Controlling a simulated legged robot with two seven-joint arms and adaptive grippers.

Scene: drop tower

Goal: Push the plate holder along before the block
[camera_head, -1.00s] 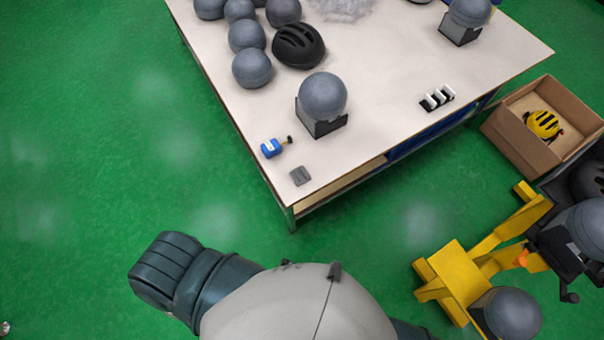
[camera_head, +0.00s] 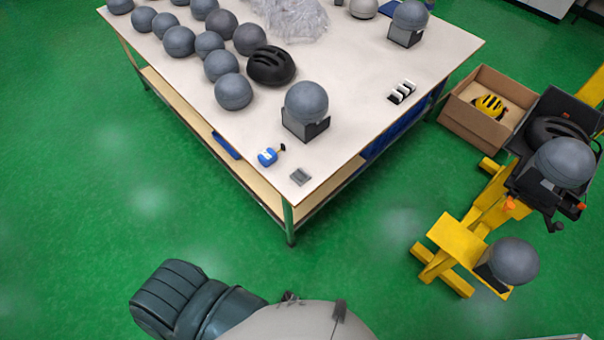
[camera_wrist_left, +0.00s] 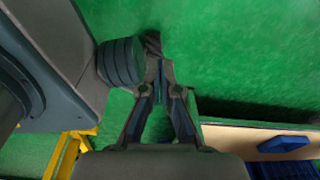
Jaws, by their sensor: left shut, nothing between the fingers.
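A small black rack with white upright pieces (camera_head: 402,92), which looks like the plate holder, stands near the table's right edge in the head view. A small flat grey piece (camera_head: 300,177) lies at the near table corner. I cannot tell whether it is the block. My left gripper (camera_wrist_left: 160,65) shows in the wrist view, its fingers together over green floor. It is empty and apart from the rack, which is not in that view. Neither gripper shows in the head view; a dark part of my body is at the bottom.
The table (camera_head: 350,62) carries several grey balls, a black helmet (camera_head: 271,66) and a small blue device (camera_head: 268,157). A yellow stand (camera_head: 463,240) and a cardboard box (camera_head: 472,128) are at right. In the wrist view a shelf edge with a blue object (camera_wrist_left: 284,144) is at lower right.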

